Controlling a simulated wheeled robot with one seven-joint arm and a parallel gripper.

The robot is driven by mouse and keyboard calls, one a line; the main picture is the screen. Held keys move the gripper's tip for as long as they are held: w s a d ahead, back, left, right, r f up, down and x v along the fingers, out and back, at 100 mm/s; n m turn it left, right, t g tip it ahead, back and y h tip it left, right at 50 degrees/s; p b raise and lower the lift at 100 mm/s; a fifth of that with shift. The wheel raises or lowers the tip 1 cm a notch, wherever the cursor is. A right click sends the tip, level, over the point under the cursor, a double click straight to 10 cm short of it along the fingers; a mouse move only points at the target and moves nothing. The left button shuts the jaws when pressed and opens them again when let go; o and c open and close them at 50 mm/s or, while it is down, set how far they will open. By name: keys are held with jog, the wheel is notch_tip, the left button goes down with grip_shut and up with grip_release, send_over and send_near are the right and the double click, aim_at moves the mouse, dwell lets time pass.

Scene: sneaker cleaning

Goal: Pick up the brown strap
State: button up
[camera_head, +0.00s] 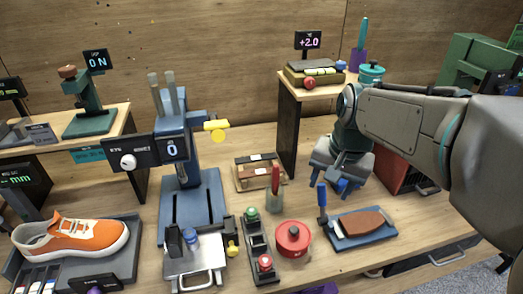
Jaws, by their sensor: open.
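A flat brown piece (362,222), the clearest candidate for the brown strap, lies on a blue tray (385,238) at the right front of the bench. A wooden rack (262,184) left of my gripper also holds brown strips, too small to tell whether one is a strap. My gripper (332,190) points down above the bench, behind the blue tray and right of the rack. Its blue fingers are apart with nothing seen between them. My arm comes in from the right.
A red round tin (293,239) and a red-handled tool in a cup (275,190) are nearby. A raised wooden shelf (300,92) stands behind my gripper. An orange sneaker (70,239) lies far left.

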jog(key=w+a+r+m+g, duration=0.1)
jog(key=w+a+m, duration=0.15)
jog(key=w, duration=0.45)
jog(key=w+a+r+m, duration=0.1)
jog(key=w+a+m, duration=0.15)
jog(key=w, duration=0.35)
jog(key=m+g+p, duration=0.1)
jog(key=m, duration=0.4)
send_over(261, 171)
notch_tip(261, 171, down, 4)
jog(key=f, duration=0.1)
jog(key=shift+h, duration=0.4)
jog(key=f, duration=0.7)
jog(key=shift+w+a+f, duration=0.2)
jog(key=shift+w+a, duration=0.05)
jog(key=shift+w, duration=0.05)
jog(key=f, duration=0.3)
jog(key=f+p, duration=0.1)
jog(key=shift+s+d+f, duration=0.2)
jog(key=shift+s+f, duration=0.05)
jog(key=shift+s, duration=0.1)
jog(key=shift+f, duration=0.5)
jog(key=c, duration=1.1)
jog(key=shift+o, duration=0.2)
